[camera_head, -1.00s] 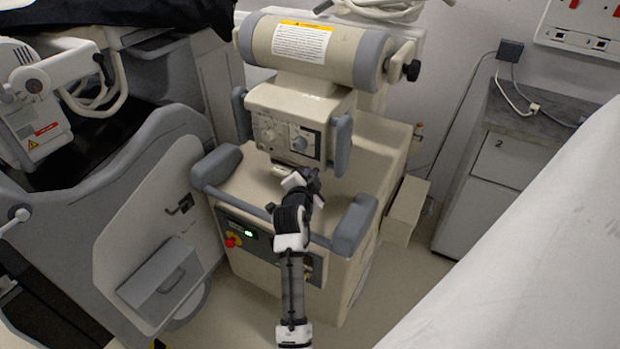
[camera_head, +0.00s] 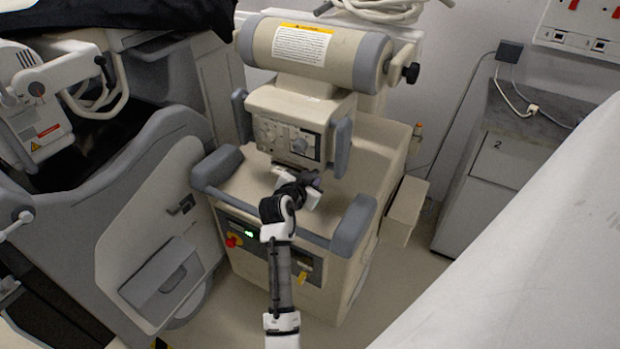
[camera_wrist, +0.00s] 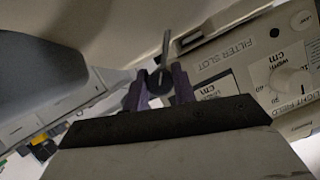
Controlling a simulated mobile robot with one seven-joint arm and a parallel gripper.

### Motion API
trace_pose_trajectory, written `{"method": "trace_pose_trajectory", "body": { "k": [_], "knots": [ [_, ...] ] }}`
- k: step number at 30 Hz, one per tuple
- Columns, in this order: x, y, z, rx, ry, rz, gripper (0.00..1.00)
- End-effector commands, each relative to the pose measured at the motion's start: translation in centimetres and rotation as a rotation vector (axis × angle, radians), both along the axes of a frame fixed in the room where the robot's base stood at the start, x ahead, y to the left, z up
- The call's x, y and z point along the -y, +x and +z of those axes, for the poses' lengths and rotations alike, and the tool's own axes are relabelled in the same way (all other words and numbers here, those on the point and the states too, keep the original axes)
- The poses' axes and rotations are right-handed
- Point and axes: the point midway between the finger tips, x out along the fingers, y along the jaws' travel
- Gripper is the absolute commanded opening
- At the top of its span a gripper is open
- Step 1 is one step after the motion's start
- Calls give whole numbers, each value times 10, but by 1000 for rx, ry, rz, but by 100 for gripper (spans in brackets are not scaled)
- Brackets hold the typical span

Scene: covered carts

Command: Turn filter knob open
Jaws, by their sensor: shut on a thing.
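The beige control head (camera_head: 289,122) with dials on its front hangs above the cart. My gripper (camera_head: 317,180) is just below its lower front edge. In the wrist view, the two purple fingers of my gripper (camera_wrist: 158,92) are closed around a small dark round knob (camera_wrist: 157,80), which I take for the filter knob. A thin pale metal strip (camera_wrist: 166,45) sticks out beyond it. The panel beside it bears a "FILTER SLOT" label (camera_wrist: 226,62). The fingers hide part of the knob, and its turn position cannot be read.
A pale dial (camera_wrist: 290,81) sits on the panel right of my fingers. A grey machine (camera_head: 150,215) stands at the left, and a white covered surface (camera_head: 530,240) fills the lower right.

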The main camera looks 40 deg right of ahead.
Motion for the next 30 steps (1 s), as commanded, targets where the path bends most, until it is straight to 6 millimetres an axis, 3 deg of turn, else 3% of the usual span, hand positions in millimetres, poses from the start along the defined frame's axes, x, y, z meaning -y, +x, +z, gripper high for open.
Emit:
{"method": "trace_pose_trajectory", "body": {
  "k": [18, 30],
  "knots": [
    [-1, 1, -1, -535, -221, 1, 4],
    [0, 0, -1, -773, -319, 1, 4]
  ]
}}
